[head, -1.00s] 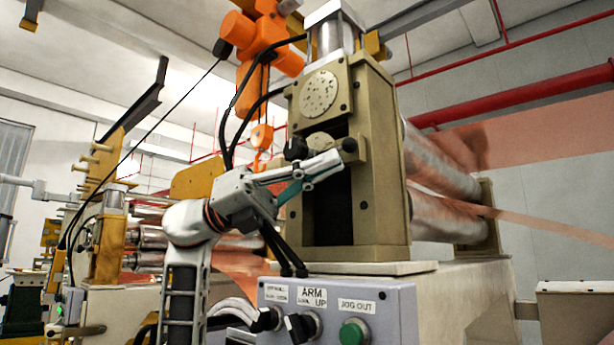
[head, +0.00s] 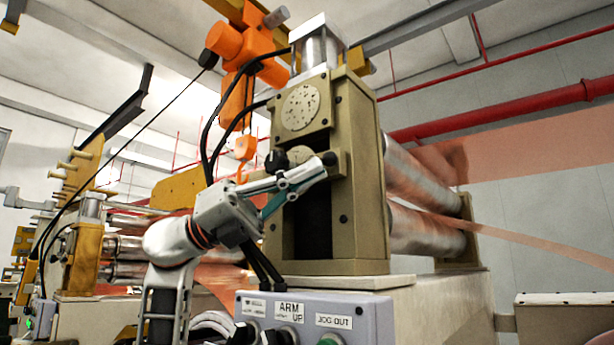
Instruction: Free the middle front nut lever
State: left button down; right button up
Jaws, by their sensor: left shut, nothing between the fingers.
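A round beige nut (head: 300,154) sits in the opening at the front of the beige roller stand (head: 362,180). A dark knob (head: 275,161) shows at its left and a small dark ball end (head: 329,158) at its right. I cannot tell which of these belongs to the nut's lever. My left gripper (head: 316,171) reaches in from the lower left. Its fingers are shut and empty, with the tips just below the nut and close to the right ball end. Whether they touch it is unclear. The fingers hide the nut's lower part. My right gripper is not in view.
A grey control panel (head: 372,318) labelled ARM UP and JOG OUT is below the stand. Black cables hang left of the stand, near an orange hoist (head: 240,45). Metal rollers (head: 425,228) with copper foil (head: 530,135) extend right. More rollers are at the left.

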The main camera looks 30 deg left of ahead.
pick_arm(q)
jog(key=shift+d+r+n+t+h, duration=0.15)
jog(key=shift+r+n+t+h, duration=0.15)
jog(key=shift+n+h, duration=0.15)
jog(key=n+t+p, duration=0.1)
jog(key=r+n+t+h+p, duration=0.1)
jog(key=t, duration=0.1)
jog(key=n+t+h+p, duration=0.1)
jog(key=p, duration=0.1)
jog(key=shift+d+r+n+t+h, duration=0.1)
jog(key=shift+r+n+t+h, duration=0.2)
jog(key=shift+r, duration=0.1)
dwell(0.4)
jog(key=v, duration=1.2)
